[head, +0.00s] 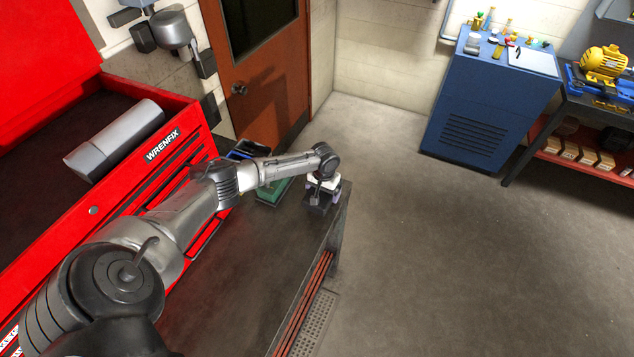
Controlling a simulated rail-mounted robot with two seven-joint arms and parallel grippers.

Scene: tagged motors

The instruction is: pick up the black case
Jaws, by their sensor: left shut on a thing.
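The black case (317,209) is a small dark block at the far right corner of the dark workbench (240,265). My left gripper (319,190) points down over it at the end of my outstretched left arm and is shut on it. The wrist and fingers hide the top of the case. I cannot tell whether the case still touches the bench top. My right gripper does not show.
A green item (272,192) and a blue-edged bin (248,149) lie left of the gripper. A red tool chest (185,150) flanks the bench. A blue cabinet (490,95) and a bench with a yellow motor (605,62) stand far right. The floor between is clear.

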